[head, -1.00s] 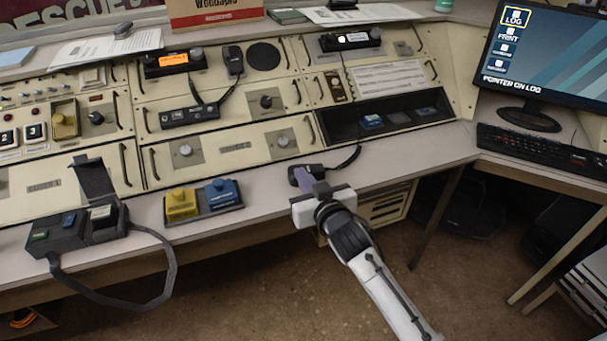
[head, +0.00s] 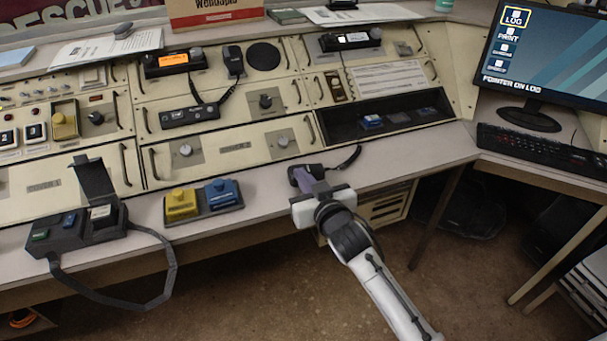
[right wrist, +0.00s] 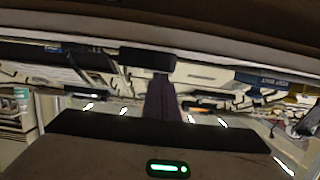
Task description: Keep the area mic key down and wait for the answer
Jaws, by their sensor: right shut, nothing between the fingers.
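A small black corded unit (head: 297,172), which looks like the desk microphone, stands near the front edge of the console desk. Its cord curls off to the right. My right gripper (head: 310,182) is shut and empty, with its purplish fingers against or just over the near side of this unit. The fingers partly hide it, so I cannot tell whether a key is pressed down. In the right wrist view the shut fingers (right wrist: 160,98) reach up to a dark block (right wrist: 147,60) and seem to touch it. My left gripper is not in view.
Left of the microphone, a plate holds a yellow button (head: 181,204) and a blue button (head: 223,193). A monitor (head: 548,50) and keyboard (head: 545,150) are at the right.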

